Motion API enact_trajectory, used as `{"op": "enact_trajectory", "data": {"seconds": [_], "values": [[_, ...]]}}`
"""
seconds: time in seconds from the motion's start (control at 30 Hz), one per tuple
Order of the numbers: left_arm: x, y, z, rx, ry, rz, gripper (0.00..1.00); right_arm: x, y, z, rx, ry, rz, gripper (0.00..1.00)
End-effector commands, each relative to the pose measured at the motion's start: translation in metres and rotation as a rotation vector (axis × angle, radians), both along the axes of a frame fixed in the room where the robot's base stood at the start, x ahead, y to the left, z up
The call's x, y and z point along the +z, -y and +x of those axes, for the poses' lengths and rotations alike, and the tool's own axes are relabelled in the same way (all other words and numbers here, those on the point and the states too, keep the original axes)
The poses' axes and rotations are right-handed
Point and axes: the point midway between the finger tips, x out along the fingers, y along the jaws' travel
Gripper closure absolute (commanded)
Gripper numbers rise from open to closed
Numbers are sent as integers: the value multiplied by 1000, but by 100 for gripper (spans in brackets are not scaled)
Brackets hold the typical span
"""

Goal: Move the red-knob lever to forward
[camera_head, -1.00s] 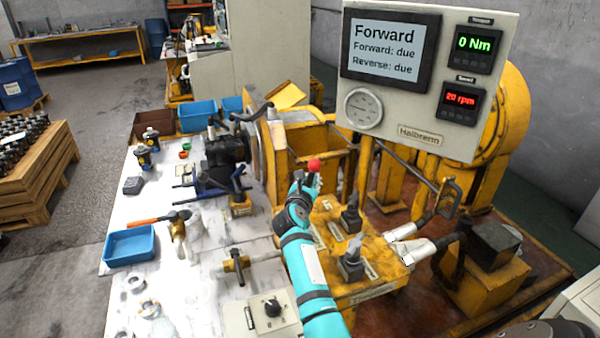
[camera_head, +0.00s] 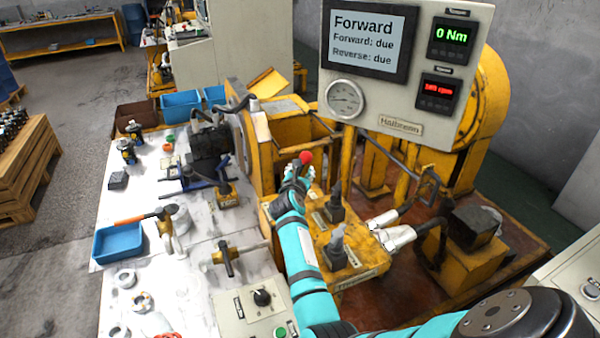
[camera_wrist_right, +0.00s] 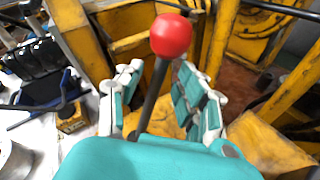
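The red-knob lever (camera_head: 306,158) stands on the yellow control block (camera_head: 357,268) below the screen. In the right wrist view, its red knob (camera_wrist_right: 171,36) rises above a dark, leaning shaft (camera_wrist_right: 153,95). My right gripper (camera_head: 298,176) is at this lever. In the wrist view its two teal fingers (camera_wrist_right: 157,92) stand apart on either side of the shaft, with gaps visible and the knob above them. The screen (camera_head: 362,40) reads "Forward", "Forward: due", "Reverse: due". My left gripper is not in view.
Two other dark levers (camera_head: 335,207) stand on the block, right of my arm. A gauge (camera_head: 345,99), a torque display (camera_head: 451,37) at 0 Nm and a red speed display (camera_head: 437,92) share the panel. The white table (camera_head: 190,285) on the left holds tools, a blue tray (camera_head: 118,243) and a switch box (camera_head: 250,305).

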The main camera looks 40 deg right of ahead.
Motion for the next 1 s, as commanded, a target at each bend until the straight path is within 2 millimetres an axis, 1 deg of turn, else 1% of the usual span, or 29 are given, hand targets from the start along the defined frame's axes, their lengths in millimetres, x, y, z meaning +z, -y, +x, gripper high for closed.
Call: {"op": "enact_trajectory", "data": {"seconds": [0.07,0.17,0.27,0.4,0.5,0.6,0.77,1.0], "values": [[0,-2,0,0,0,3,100,2,0,0,0,0,0,63],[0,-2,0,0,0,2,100,12,0,1,-1,4,-1,63],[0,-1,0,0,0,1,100,30,0,0,0,6,-2,63],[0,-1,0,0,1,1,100,60,0,1,0,9,-3,63],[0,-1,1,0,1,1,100,77,0,1,1,7,-3,63],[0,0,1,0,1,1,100,90,0,1,-1,5,-2,63],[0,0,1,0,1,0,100,100,0,0,0,2,-1,63],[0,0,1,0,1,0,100,100,0,0,0,1,-1,63]]}}
